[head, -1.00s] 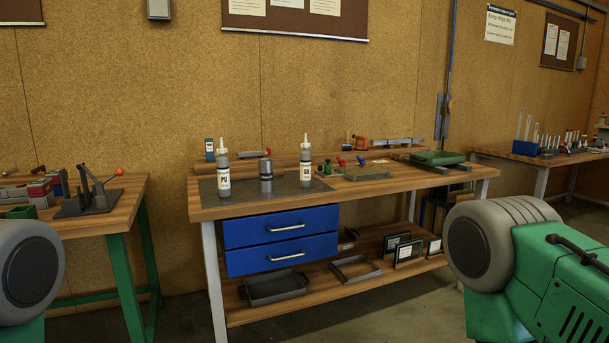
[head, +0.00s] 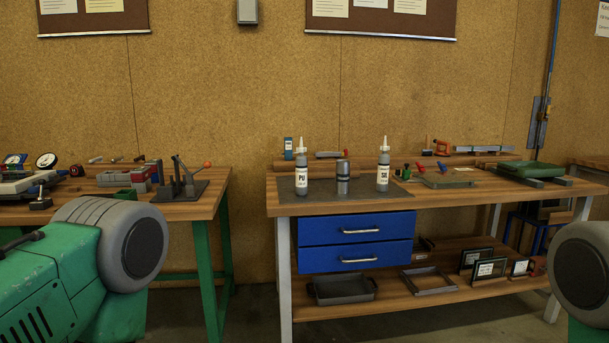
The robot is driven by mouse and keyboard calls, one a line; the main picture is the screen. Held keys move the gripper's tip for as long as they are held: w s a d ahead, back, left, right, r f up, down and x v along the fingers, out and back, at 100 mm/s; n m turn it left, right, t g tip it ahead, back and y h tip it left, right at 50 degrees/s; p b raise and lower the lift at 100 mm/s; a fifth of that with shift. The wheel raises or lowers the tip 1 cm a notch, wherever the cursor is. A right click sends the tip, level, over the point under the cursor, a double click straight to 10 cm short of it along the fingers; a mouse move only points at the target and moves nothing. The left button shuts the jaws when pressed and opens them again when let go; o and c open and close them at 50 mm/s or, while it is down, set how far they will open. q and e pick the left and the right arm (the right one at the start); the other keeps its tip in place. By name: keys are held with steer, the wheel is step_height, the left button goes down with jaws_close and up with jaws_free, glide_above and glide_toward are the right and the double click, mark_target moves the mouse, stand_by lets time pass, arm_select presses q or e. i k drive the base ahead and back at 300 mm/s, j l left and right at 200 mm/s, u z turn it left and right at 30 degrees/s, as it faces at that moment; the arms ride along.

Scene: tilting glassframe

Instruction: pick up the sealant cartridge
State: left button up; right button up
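Two nozzle-tipped cartridges stand upright on a dark mat (head: 322,187) at the left part of the middle workbench (head: 430,200). The left one (head: 301,172) has a white label that reads PU. The right one (head: 383,168) has a white label that looks like SIL or SR; its letters are too small to be sure. A grey metal cylinder (head: 342,179) stands between them. Neither of my grippers shows; only green and grey parts of my arms or body are in the lower left and lower right. Nothing touches the cartridges.
The middle bench has blue drawers (head: 356,240) and a lower shelf with a grey tray (head: 343,288). A green-legged bench (head: 205,200) with a lever press (head: 183,178) stands on the left. Clamps and a green pad (head: 531,169) lie on the right of the middle bench.

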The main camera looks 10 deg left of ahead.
mark_target(302, 161)
steer(key=z, duration=0.35)
steer(key=i+j+z, duration=0.35)
steer(key=j, duration=0.25)
steer(key=i+j+z, duration=0.4)
steer(key=j, duration=0.3)
